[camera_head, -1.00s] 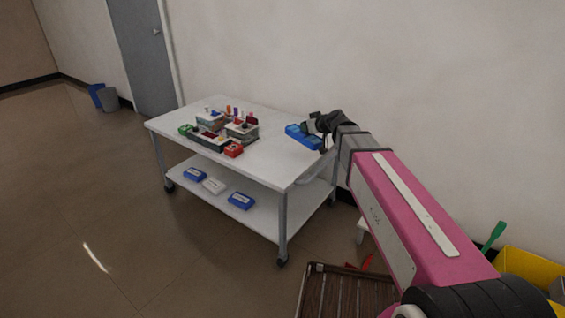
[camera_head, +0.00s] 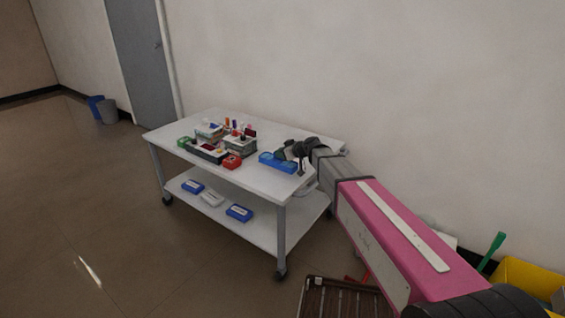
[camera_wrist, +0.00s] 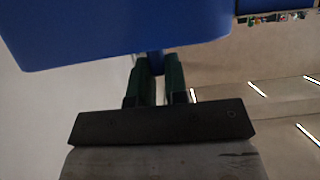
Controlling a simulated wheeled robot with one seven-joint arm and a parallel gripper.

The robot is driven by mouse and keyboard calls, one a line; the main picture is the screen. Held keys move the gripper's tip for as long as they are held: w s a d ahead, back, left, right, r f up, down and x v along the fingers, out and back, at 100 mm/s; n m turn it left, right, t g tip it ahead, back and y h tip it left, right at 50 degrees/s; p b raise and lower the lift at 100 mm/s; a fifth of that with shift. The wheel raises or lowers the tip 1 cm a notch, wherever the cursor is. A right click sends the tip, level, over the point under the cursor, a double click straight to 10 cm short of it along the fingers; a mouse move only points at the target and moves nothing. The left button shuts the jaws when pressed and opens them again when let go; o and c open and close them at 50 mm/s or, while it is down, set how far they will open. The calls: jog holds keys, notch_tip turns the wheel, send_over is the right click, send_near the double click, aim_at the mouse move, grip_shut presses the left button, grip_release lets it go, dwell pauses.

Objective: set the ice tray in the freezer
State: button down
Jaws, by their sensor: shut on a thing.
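A blue tray (camera_head: 277,164), which I take for the ice tray, is at the end of my arm, over or on the right part of the white cart's top. My gripper (camera_head: 291,153) is shut on it from the right. In the wrist view the blue tray (camera_wrist: 120,32) fills the upper left, and the dark green fingers of my gripper (camera_wrist: 157,70) close on a narrow blue part below it. I cannot tell whether the tray touches the cart top. I see no freezer that I can make out.
The white cart (camera_head: 318,146) carries small boxes and bottles (camera_head: 225,143) left of the tray. Its lower shelf (camera_head: 262,228) holds blue and white boxes. A brown slatted thing (camera_head: 340,298) and a yellow bin (camera_head: 530,280) stand at lower right. Open floor lies left.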

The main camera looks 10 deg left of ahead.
jog(key=shift+w+d+f, duration=0.1)
jog(key=shift+w+f, duration=0.25)
jog(key=shift+w, duration=0.2)
jog(key=shift+w+f, duration=0.3)
jog(key=shift+w, duration=0.2)
jog(key=shift+f, duration=1.95)
jog(key=c, duration=1.1)
grip_release()
jog(key=shift+f, duration=0.1)
jog(key=shift+c, duration=0.2)
